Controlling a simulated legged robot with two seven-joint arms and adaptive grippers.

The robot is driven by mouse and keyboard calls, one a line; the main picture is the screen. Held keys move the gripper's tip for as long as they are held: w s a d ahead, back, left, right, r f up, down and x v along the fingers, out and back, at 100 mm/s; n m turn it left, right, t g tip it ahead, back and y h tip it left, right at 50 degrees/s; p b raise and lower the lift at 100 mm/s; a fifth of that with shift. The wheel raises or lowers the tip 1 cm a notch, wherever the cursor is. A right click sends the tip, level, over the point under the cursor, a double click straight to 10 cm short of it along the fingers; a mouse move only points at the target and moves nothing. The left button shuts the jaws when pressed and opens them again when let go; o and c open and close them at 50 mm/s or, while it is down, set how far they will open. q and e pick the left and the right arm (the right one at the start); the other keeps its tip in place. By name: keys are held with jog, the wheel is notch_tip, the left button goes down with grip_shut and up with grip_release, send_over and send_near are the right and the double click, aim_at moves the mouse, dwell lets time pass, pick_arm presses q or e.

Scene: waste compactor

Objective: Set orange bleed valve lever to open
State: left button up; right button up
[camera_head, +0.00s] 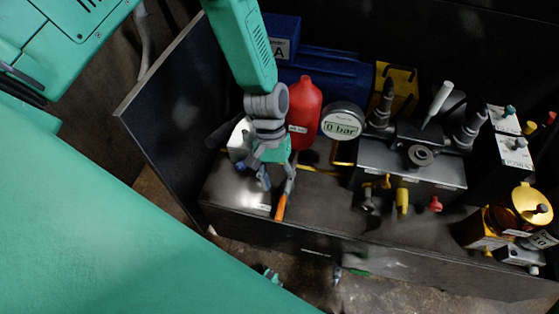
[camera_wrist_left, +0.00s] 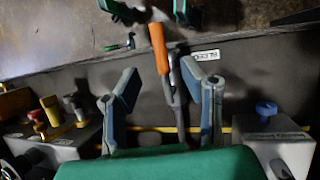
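The orange bleed valve lever (camera_head: 281,207) is a slim handle at the front left of the dark bench, in front of my left gripper. In the left wrist view the orange handle (camera_wrist_left: 158,47) sits on a grey metal shank and points up the picture, slightly tilted. A small label reading BLEED (camera_wrist_left: 205,56) lies to its right, upside down. My left gripper (camera_head: 277,179) is open. In the wrist view its fingers (camera_wrist_left: 163,80) stand on either side of the shank, with visible gaps and no clear contact. The lever's base is partly hidden. My right gripper does not show.
A red bottle (camera_head: 304,112), a gauge reading 0 bar (camera_head: 342,122) and a grey valve block (camera_head: 410,170) stand right of my gripper. A dark side panel (camera_head: 178,105) rises at left. A grey block with a blue knob (camera_wrist_left: 267,112) is close to the right finger.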

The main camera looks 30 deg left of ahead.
pick_arm(q)
jog(key=shift+v, duration=2.35)
jog(key=shift+f, duration=0.1)
